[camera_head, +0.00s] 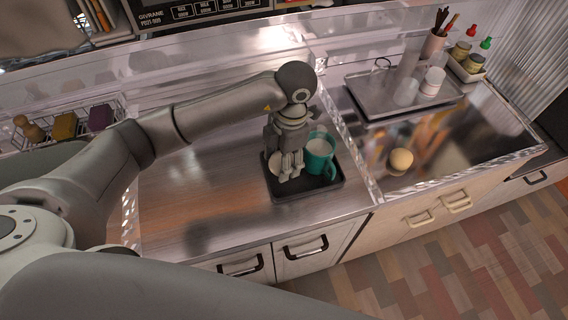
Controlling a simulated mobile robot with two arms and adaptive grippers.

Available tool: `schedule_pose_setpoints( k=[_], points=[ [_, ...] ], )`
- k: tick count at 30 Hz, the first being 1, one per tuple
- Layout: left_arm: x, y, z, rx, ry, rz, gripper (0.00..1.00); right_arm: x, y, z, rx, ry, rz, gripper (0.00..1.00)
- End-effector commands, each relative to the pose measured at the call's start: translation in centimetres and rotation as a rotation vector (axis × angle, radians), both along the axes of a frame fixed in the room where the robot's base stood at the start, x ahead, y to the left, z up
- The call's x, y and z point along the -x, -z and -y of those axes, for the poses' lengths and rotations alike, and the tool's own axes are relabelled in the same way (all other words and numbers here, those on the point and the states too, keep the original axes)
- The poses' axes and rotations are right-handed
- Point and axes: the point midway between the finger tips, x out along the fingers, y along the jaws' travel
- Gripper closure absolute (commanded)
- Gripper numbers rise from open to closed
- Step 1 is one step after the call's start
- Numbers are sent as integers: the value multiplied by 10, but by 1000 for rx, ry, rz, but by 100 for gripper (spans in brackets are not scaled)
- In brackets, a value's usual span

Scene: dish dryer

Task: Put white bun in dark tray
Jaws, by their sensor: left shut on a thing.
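The dark tray (309,190) lies on the left metal counter near its front edge. A teal mug (320,157) stands in the tray on its right side. My left gripper (288,172) points down over the left part of the tray, close to the mug. It is shut on a pale round thing, seemingly the white bun (274,164), which is partly hidden by the fingers. I cannot tell whether the bun touches the tray floor. My right gripper is out of view.
A round beige bun (400,161) sits on the right counter. Behind it, a grey tray (373,106) holds a white cup (432,81) and a glass. A wire rack (60,126) stands at the left back. The left counter's middle is clear.

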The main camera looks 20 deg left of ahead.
Motion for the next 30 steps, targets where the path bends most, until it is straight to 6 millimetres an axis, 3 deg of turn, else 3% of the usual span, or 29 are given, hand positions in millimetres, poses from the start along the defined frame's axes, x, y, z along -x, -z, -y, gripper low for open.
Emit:
schedule_pose_setpoints(
  k=[10, 22, 23, 27, 30],
  points=[
    [-6, 35, 2, -1, 1, -1, 71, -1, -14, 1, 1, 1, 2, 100],
    [-6, 43, 2, -1, 1, 2, 71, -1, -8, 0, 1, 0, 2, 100],
    [-6, 41, 2, -1, 1, 2, 43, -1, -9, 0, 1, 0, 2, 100],
    [-6, 41, 2, 0, 1, 1, 25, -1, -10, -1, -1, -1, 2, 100],
    [-6, 41, 2, 0, 0, 1, 25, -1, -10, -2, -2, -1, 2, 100]
  ],
)
